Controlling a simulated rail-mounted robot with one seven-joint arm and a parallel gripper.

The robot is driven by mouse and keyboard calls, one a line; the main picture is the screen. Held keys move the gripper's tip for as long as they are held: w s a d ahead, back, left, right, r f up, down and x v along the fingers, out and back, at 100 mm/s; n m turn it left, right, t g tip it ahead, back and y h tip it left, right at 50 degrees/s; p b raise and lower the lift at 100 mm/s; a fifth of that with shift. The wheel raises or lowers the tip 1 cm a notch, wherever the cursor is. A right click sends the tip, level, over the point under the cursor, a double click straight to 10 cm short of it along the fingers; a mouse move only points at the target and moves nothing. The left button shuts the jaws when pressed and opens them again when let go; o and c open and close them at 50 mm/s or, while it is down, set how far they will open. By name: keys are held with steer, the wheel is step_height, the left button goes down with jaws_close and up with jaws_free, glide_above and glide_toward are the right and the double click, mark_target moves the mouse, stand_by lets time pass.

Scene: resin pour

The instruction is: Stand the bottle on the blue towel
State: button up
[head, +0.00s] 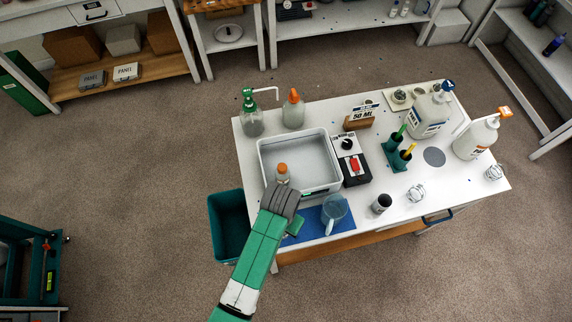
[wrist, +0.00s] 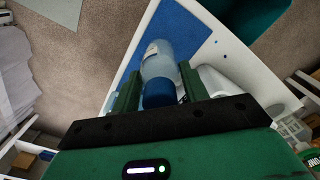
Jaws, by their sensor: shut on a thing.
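My gripper (wrist: 160,84) is shut on a clear bottle (wrist: 158,58) with a blue cap (wrist: 159,93). The cap sits between the two green fingers, and the body points away from my gripper. In the head view my gripper (head: 296,222) is over the near left part of the table, and my arm hides the bottle. The blue towel (head: 338,229) lies at the table's near edge. The towel (wrist: 203,22) shows behind the bottle in the wrist view. I cannot tell whether the bottle touches it.
A pitcher (head: 334,210) stands on the towel. A black-and-white device (head: 350,160) is right of the tray. A teal bin (head: 229,225) stands left of the table.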

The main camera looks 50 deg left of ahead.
steer(key=shift+w+a+f, duration=0.1)
steer(key=shift+w+a, duration=0.2)
steer(key=shift+w, duration=0.45)
steer(key=shift+w+f, duration=0.15)
steer(key=shift+f, duration=1.6)
steer(key=shift+f, duration=0.15)
steer(key=o, duration=1.2)
steer(key=shift+o, duration=0.2)
step_height(320, 180, up, 12)
steer(key=shift+r+p, duration=0.15)
steer(key=shift+p, duration=0.15)
